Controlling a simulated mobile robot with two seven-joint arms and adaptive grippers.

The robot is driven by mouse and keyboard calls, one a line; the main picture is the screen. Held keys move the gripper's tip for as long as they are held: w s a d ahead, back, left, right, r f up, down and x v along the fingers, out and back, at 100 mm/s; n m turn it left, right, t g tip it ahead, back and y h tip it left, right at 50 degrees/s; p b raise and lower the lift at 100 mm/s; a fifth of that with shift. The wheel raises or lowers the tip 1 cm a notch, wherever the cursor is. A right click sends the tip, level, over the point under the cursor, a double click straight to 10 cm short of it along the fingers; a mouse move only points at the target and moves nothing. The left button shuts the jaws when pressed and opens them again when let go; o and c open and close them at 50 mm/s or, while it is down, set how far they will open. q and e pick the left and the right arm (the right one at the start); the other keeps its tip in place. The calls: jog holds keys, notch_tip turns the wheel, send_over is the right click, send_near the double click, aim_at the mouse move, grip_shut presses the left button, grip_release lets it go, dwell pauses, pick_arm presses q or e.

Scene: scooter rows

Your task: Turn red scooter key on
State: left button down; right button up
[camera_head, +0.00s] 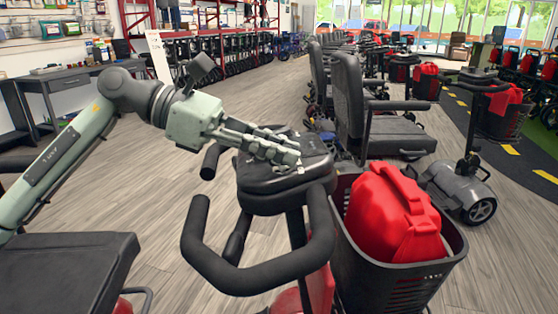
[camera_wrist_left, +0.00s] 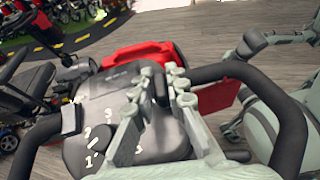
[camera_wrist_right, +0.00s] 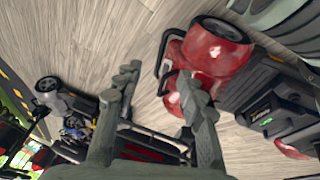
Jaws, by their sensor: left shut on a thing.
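The red scooter's black console (camera_head: 285,190) stands in the middle of the head view, with a black loop handlebar (camera_head: 215,270) and a red column (camera_head: 318,290). My left gripper (camera_head: 288,150) reaches over the console top from the left. In the left wrist view its fingers (camera_wrist_left: 161,80) are close together around a small dark thing at the console, which looks like the key; the fingers mostly hide it, and its turn cannot be read. Printed dial marks show on the console (camera_wrist_left: 95,115). My right gripper (camera_wrist_right: 158,82) is open and empty in the right wrist view, above the floor.
A black basket (camera_head: 400,285) with a red canister (camera_head: 392,215) is right of the console. A black seat (camera_head: 65,270) is at the lower left. Several other scooters stand behind to the right. A grey desk (camera_head: 60,85) is at the left; wooden floor lies between.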

pick_arm(q)
jog(key=m+g+b, duration=0.1)
jog(key=m+g, duration=0.2)
jog(key=shift+m+g+y, duration=0.3)
jog(key=shift+y, duration=0.1)
jog(key=shift+m+g+y, duration=0.3)
jog(key=shift+m+g, duration=0.3)
pick_arm(e)
jog(key=w+a+r+n+t+y, duration=0.1)
jog(key=w+a+r+t+y, duration=0.1)
jog(key=w+a+t, duration=0.2)
jog(key=shift+w+a+r+t, duration=0.35)
jog(key=shift+w+a, duration=0.75)
jog(key=shift+w, duration=0.95)
pick_arm(q)
jog(key=c, duration=1.5)
grip_release()
jog(key=shift+c, duration=0.2)
jog(key=v, duration=1.2)
